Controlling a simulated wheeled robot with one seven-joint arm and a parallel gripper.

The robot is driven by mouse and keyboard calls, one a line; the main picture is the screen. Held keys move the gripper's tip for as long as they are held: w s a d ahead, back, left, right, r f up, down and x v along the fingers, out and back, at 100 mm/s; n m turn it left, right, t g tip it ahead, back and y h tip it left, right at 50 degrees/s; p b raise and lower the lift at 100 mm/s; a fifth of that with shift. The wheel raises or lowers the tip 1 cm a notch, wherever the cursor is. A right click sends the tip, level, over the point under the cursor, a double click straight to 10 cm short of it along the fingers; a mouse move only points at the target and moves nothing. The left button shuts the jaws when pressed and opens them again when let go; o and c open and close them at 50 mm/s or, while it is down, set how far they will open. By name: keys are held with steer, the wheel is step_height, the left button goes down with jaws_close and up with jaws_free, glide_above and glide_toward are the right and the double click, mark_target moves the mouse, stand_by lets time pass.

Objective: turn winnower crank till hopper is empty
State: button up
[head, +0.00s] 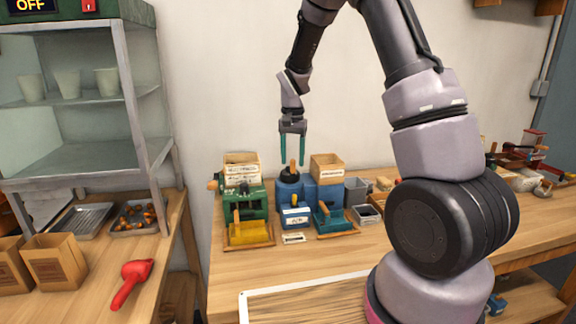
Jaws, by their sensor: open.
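Several small hand-worked machines stand on the wooden bench; their labels are too small to read, so I cannot tell which is the winnower. A green machine (253,199) carries a wooden hopper (242,159) and has an orange knob at its left side. Right of it is a blue machine (296,190) with an upright orange-topped handle (292,168). Another wooden hopper (327,163) sits at its right. My gripper (292,163) points down with its teal fingers apart, appearing above or around that handle; contact cannot be told. The hoppers' contents are hidden.
Grey bins (357,192) stand to the right. A white-framed board (310,300) lies nearer. At left are a shelf cabinet (75,110), paper bags (55,261) and a red scoop (131,282).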

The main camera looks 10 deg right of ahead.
steer(key=shift+r, duration=2.6)
jaws_close()
